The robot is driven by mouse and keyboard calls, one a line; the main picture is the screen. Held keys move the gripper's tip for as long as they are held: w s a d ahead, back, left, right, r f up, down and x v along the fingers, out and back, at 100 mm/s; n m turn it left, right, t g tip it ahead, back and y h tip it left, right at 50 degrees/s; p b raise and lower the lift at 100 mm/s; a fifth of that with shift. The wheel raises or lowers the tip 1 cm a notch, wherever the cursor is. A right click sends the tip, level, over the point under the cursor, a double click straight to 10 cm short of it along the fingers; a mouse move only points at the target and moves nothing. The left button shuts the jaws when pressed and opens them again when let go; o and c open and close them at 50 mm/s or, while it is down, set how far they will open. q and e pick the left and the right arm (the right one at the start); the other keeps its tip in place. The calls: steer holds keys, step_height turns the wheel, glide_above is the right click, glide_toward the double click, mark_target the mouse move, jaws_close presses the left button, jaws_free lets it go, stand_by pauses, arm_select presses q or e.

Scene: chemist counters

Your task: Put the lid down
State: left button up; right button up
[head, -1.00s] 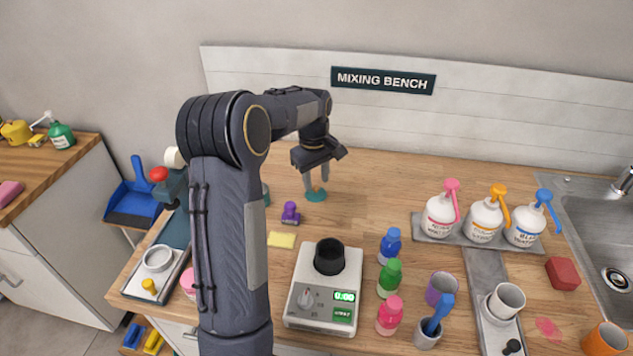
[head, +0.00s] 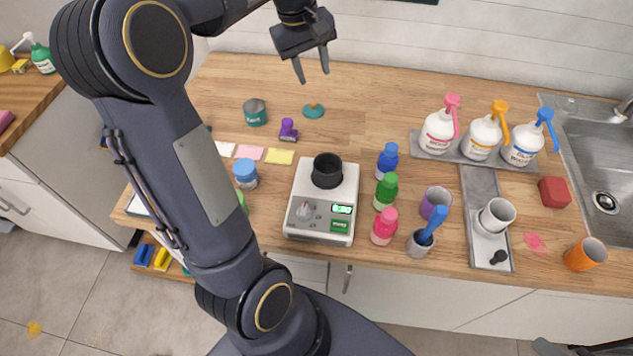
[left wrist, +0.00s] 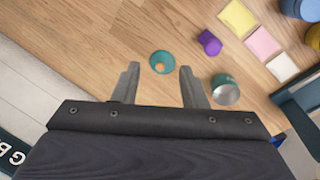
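The lid (head: 313,111) is a flat teal disc with a small orange-brown knob. It lies on the wooden bench, behind and to the right of an open teal jar (head: 255,113). In the left wrist view the lid (left wrist: 162,62) shows beyond the fingertips, with the jar (left wrist: 225,90) to its right. My left gripper (head: 312,72) is open and empty, raised above the bench, clear of the lid. Its two spread fingers (left wrist: 160,75) also show in the left wrist view. My right gripper (head: 590,348) seems only partly in view at the bottom right corner.
A purple stamp-like item (head: 288,130) stands close to the lid. Sticky notes (head: 279,157), a scale (head: 322,205) with a black cup, and several coloured bottles (head: 387,160) are nearer. Pump bottles (head: 438,130) stand right. The bench behind the lid is clear.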

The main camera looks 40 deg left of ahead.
arm_select(q)
steer(key=s+d+m+t, duration=0.1)
steer(key=s+d+m, duration=0.1)
steer(key=s+d, duration=0.1)
steer(key=s+d+m+h, duration=0.1)
steer(key=s+d+m, duration=0.1)
steer(key=s+d, duration=0.2)
steer(key=s+d+m+t, duration=0.1)
steer(key=s+d+m, duration=0.1)
steer(key=s, duration=0.4)
steer(key=shift+d+f+t+h, duration=0.15)
steer(key=shift+d+h, duration=0.05)
steer(key=shift+d, duration=0.25)
steer(key=shift+d+f+t+h, duration=0.15)
steer(key=shift+d+h, duration=0.05)
steer(key=shift+d, duration=0.25)
steer(key=s+d+f+m, duration=0.1)
steer(key=s+d+f, duration=0.1)
steer(key=s+d+f+m, duration=0.1)
steer(key=s+d, duration=0.1)
steer(key=s, duration=0.1)
steer(key=s+d+f+m+t, duration=0.1)
steer(key=s+d+f+m, duration=0.1)
steer(key=s, duration=0.1)
steer(key=shift+d+f+h, duration=0.3)
steer(key=shift+d+h, duration=0.05)
steer(key=shift+h, duration=0.05)
steer(key=shift+s+d+f, duration=0.15)
steer(key=shift+d+f, duration=0.05)
steer(key=shift+f, duration=0.05)
